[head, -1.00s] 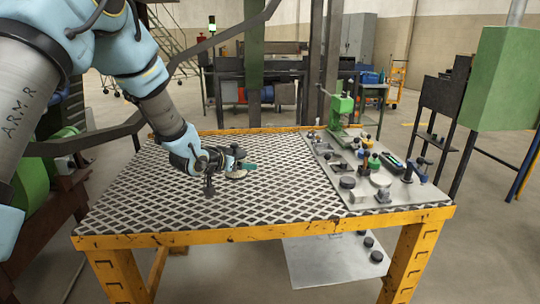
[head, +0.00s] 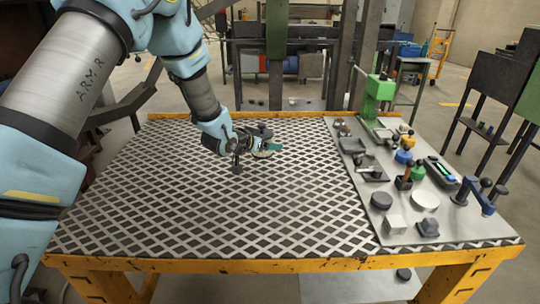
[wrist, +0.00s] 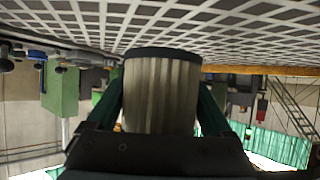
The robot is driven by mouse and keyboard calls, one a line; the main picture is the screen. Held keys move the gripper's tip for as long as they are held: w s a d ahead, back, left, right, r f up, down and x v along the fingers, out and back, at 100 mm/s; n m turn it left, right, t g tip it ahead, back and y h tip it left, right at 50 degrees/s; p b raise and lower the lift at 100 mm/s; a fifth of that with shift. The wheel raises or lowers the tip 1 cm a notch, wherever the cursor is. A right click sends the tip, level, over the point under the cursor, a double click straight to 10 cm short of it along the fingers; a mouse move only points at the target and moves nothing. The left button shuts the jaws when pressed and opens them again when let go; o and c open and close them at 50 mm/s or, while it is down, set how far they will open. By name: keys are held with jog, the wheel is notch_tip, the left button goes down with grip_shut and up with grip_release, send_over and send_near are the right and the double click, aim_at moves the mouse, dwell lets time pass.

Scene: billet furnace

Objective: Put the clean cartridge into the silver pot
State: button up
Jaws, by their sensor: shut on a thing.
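My gripper (head: 267,149) is over the left-centre part of the table, low above its patterned top. In the wrist view its two green fingers are shut on the sides of a pale, pleated cylindrical cartridge (wrist: 160,95) with a dark rim. The cartridge looks light and unstained there. In the head view it is small and mostly hidden by the gripper. A pale round thing (head: 425,201) sits on the grey board at the right; I cannot tell whether it is the silver pot.
The patterned tabletop (head: 250,220) is clear in front of my gripper.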

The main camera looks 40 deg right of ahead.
aim_at(266, 164)
jog(key=shift+f+p, duration=0.45)
jog(key=shift+f, duration=2.15)
jog(key=shift+f, duration=0.2)
jog(key=o, duration=1.2)
jog(key=shift+r, duration=0.1)
jog(key=shift+o, duration=0.2)
jog(key=shift+r, duration=0.1)
jog(key=b+v, duration=0.2)
jog(key=v, duration=1)
jog(key=shift+a, duration=0.1)
